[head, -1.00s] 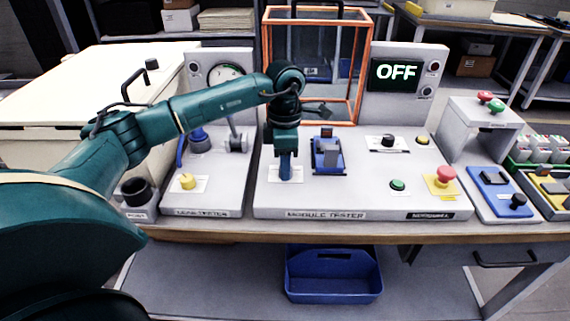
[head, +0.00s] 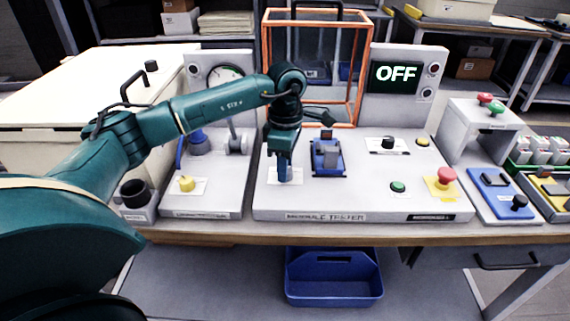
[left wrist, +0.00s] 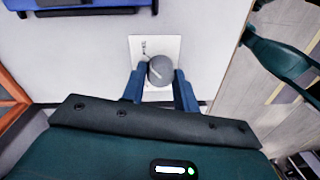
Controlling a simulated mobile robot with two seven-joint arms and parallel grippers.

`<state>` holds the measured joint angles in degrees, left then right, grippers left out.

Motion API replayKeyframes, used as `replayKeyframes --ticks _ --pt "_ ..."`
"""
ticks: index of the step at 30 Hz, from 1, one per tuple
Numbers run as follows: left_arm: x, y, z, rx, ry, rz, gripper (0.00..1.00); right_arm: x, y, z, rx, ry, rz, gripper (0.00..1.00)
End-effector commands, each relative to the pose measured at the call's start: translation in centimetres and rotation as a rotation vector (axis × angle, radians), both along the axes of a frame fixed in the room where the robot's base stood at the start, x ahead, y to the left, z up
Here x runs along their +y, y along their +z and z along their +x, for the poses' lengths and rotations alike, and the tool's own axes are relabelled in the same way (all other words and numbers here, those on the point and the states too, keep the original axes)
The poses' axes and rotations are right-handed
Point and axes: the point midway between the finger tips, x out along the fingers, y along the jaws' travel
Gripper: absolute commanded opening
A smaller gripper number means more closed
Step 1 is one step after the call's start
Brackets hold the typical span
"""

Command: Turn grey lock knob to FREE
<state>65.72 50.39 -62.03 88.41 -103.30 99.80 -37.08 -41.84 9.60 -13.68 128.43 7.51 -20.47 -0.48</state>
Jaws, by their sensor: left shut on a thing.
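The grey lock knob (left wrist: 161,70) shows in the left wrist view on a white plate (left wrist: 146,47), with a light pointer line on its top. My left gripper (left wrist: 160,88) has its blue fingers on either side of the knob and is shut on it. In the head view the left gripper (head: 284,172) points straight down over the white plate (head: 272,177) at the left of the module tester. The fingers hide the knob there. The plate's lettering is too small to read. My right gripper is not in view.
A blue fixture (head: 328,157) stands just right of the gripper. A black knob (head: 388,142), a green button (head: 398,186) and a red mushroom button (head: 445,176) are farther right. An orange-framed guard (head: 364,70) stands behind. The display (head: 396,74) reads OFF.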

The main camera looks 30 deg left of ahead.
Motion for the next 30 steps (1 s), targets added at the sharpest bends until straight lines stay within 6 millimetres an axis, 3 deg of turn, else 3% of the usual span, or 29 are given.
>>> replayKeyframes --ticks 1,2,9,20,30 --pt "0.0 0.1 0.0 -0.002 -0.002 0.000 0.07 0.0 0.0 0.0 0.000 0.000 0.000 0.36" --pt "0.0 0.1 0.0 -0.002 -0.002 0.000 0.31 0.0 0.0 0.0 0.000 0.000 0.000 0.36" --pt "0.0 0.0 0.0 -0.001 -0.001 -0.001 0.50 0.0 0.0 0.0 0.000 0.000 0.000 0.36" --pt "0.0 0.7 0.1 -0.003 0.000 -0.001 0.52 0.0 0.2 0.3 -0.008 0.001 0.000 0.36" --pt "0.0 7.6 0.5 -0.007 -0.002 -0.002 0.52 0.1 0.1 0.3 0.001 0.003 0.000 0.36"
